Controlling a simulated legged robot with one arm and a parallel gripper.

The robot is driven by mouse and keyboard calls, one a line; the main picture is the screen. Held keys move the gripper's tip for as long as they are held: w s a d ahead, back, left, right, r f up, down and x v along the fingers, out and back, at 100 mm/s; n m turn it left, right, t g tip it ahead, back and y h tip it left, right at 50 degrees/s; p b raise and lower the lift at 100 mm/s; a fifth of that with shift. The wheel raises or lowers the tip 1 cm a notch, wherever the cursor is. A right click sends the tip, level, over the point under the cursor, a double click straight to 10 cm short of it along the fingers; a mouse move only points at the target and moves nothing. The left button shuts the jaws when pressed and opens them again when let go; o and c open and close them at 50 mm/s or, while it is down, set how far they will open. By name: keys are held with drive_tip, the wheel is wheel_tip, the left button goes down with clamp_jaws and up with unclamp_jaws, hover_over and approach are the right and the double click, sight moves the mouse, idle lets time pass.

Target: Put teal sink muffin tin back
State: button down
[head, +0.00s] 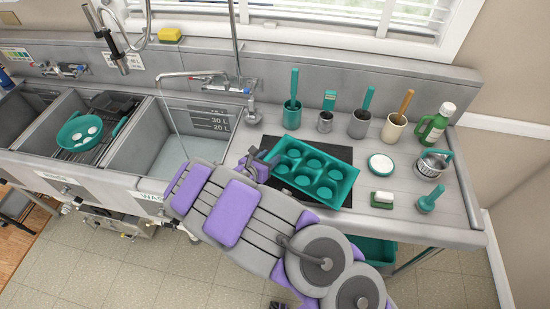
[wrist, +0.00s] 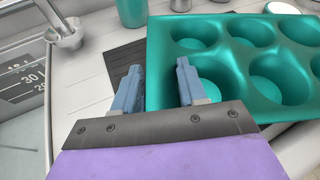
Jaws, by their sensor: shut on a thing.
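The teal muffin tin (head: 311,171) is at the counter beside the right-hand sink basin, over a dark mat (head: 267,144). It has several round cups. I cannot tell whether it rests on the mat or is slightly raised. My gripper (head: 262,160) is at the tin's left end. In the wrist view my gripper (wrist: 158,72) has one finger outside the tin (wrist: 229,60) and the other inside a cup, so it is shut on the tin's edge wall. My arm hides part of the right-hand basin's front (head: 150,160).
Behind the tin stand several holders with tools, including a teal cup (head: 292,118) and a cream crock (head: 394,128). A green bottle (head: 433,128), white round dish (head: 380,164), brush (head: 431,199) and soap block (head: 382,198) are right. A teal pan (head: 78,131) lies in another basin.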

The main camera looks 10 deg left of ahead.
drive_tip(key=x, duration=0.3)
drive_tip(key=shift+w+r, duration=0.1)
drive_tip(key=shift+r, duration=0.25)
drive_tip(key=shift+w+a, duration=0.5)
drive_tip(key=f, duration=0.1)
drive_tip(key=f+b, duration=0.1)
drive_tip(key=f, duration=0.1)
drive_tip(key=shift+w+a+f, duration=0.2)
drive_tip(key=shift+w, duration=0.2)
drive_tip(key=shift+d+f, duration=0.2)
drive_tip(key=shift+d, duration=0.1)
drive_tip(key=shift+d+r, duration=0.1)
drive_tip(key=shift+d, duration=0.5)
drive_tip(key=c, duration=1.1)
unclamp_jaws()
drive_tip(key=shift+a, duration=0.15)
drive_tip(key=o, duration=0.5)
drive_tip(key=shift+a, duration=0.65)
drive_tip(key=shift+d, duration=0.45)
drive_tip(key=shift+s, duration=0.2)
drive_tip(key=v, duration=0.3)
drive_tip(key=p+v, duration=0.1)
drive_tip(key=v, duration=0.6)
drive_tip(key=shift+s+a, duration=0.1)
drive_tip(key=shift+a, duration=0.35)
drive_tip(key=shift+s+r, duration=0.25)
drive_tip(key=shift+s, duration=0.35)
